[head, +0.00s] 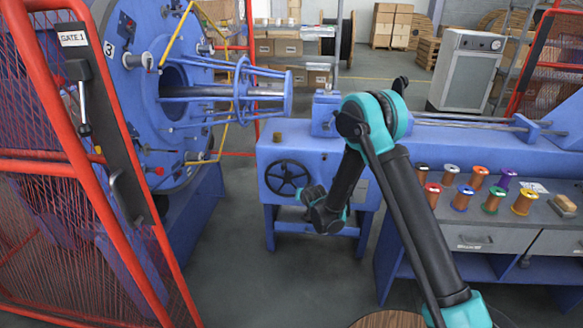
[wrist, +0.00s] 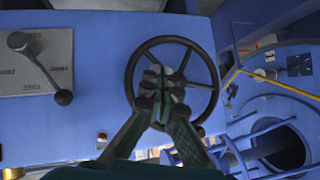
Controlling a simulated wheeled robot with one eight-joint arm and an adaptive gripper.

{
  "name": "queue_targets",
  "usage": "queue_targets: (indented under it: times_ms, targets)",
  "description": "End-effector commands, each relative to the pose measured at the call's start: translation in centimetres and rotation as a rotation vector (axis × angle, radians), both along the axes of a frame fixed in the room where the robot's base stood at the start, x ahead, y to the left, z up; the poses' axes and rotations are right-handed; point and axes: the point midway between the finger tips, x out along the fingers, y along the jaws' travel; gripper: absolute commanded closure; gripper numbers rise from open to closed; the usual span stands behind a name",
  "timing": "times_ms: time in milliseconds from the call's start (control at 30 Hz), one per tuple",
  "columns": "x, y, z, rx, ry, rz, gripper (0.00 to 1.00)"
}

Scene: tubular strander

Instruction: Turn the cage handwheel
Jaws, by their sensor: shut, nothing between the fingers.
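The cage handwheel (head: 286,178) is a dark spoked wheel on the front of a blue machine housing. It also shows in the wrist view, where its rim (wrist: 130,82) circles my fingers. My gripper (head: 304,191) is at the wheel's lower right in the head view. In the wrist view my gripper (wrist: 164,80) is shut and empty, with its fingertips over the hub area. The fingers hide the hub and part of the lower rim. I cannot tell whether they touch the wheel.
A lever (wrist: 40,68) on a labelled plate is left of the wheel in the wrist view. The blue cage disc (head: 150,90) and red mesh gate (head: 85,170) stand left. A bench with several wire spools (head: 462,198) is right. Floor below the housing is clear.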

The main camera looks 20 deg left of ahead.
Motion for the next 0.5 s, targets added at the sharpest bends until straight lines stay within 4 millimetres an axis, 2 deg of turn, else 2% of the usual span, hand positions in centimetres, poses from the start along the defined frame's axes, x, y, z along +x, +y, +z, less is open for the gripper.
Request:
queue_targets:
  times_ms: [167,267,500]
  targets:
    - [0.1,-1.1,2.2,0.212,0.142,-0.001,1.00]
    - [0.2,-1.5,4.2,0.341,0.204,-0.002,1.00]
    - [1.3,-3.4,10.2,0.652,0.298,-0.016,1.00]
